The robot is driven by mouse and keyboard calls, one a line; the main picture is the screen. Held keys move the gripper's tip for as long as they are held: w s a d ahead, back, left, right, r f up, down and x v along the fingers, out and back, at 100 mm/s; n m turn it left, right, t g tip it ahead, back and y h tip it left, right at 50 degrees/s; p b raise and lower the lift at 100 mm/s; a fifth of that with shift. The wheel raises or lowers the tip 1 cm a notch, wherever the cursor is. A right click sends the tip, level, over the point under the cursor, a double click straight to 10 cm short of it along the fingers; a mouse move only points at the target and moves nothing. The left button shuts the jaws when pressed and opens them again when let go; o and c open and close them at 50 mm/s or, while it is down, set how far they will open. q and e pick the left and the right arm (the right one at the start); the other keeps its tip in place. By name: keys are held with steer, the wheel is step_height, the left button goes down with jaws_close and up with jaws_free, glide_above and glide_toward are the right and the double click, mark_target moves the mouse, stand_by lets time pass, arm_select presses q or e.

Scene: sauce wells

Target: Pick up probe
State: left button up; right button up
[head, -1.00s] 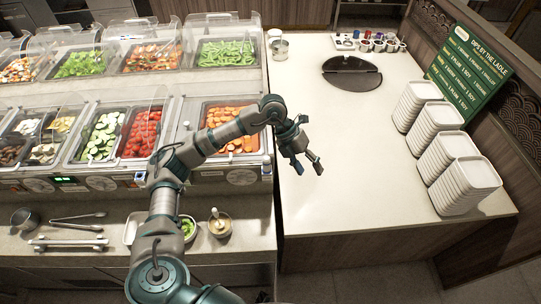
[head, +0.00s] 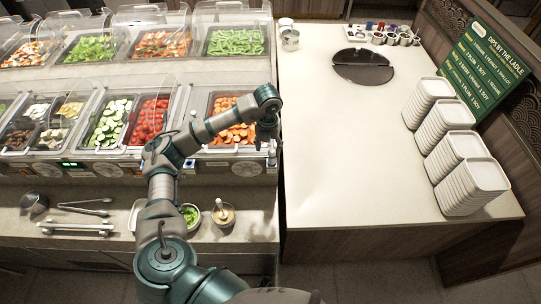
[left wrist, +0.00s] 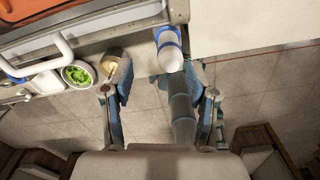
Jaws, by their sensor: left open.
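In the left wrist view, a white, blue-banded upright piece (left wrist: 168,42), which I take to be the probe, stands at the counter edge. A grey-blue cylinder below it reaches between my fingers; I cannot tell whether it belongs to the probe. My left gripper (left wrist: 161,95) is open, its fingers on either side of that cylinder with gaps. In the head view my left gripper (head: 267,140) points down at the right end of the food counter, beside the gap to the white counter. A small pale piece (head: 272,157) shows just below its fingers. My right gripper is not in view.
The white counter (head: 340,180) at right is mostly clear. It carries several tray stacks (head: 468,185), a dark round inset (head: 364,72) and sauce cups. On the lower shelf are tongs (head: 78,229), a green-filled bowl (head: 189,214) and a beige bowl (head: 224,214).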

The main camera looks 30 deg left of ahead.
mark_target(273, 152)
arm_select(q)
steer(key=f, duration=0.1)
steer(key=d+f+p, duration=0.1)
steer(key=f, duration=0.3)
steer(key=shift+w+d+f+p, duration=0.1)
steer(key=shift+w+d+p, duration=0.15)
steer(key=shift+p, duration=0.15)
steer(key=shift+a, duration=0.35)
jaws_close()
